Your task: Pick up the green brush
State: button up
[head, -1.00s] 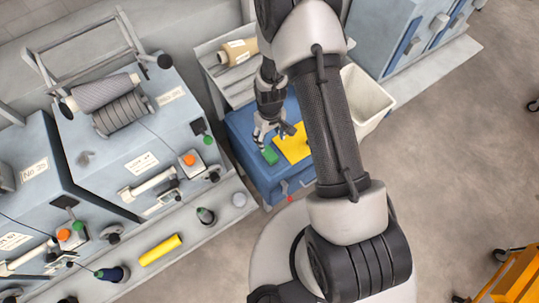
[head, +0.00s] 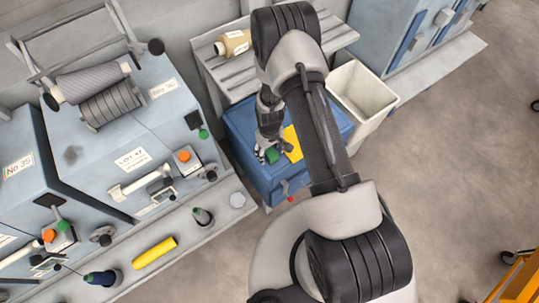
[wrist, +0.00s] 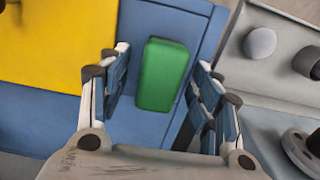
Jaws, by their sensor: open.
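The green brush (wrist: 162,75) is a plain green block lying on the blue cabinet top (wrist: 165,22). In the wrist view it lies between the two fingers of my gripper (wrist: 158,95), with a gap on the left and a smaller gap on the right. My gripper is open, and its fingers do not appear to touch the brush. In the head view my gripper (head: 266,153) is low over the cabinet, and the brush (head: 272,156) shows partly beside the fingers. A yellow cloth or sheet (wrist: 55,40) lies left of the brush in the wrist view.
A white bin (head: 365,92) stands right of the cabinet. Spinning machines (head: 120,150) with a rail line the left, carrying a yellow tube (head: 154,252) and several bobbins. A slatted rack (head: 220,75) stands behind. The floor at right is mostly clear.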

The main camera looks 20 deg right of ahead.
jog(key=shift+c, duration=0.4)
jog(key=c, duration=1.1)
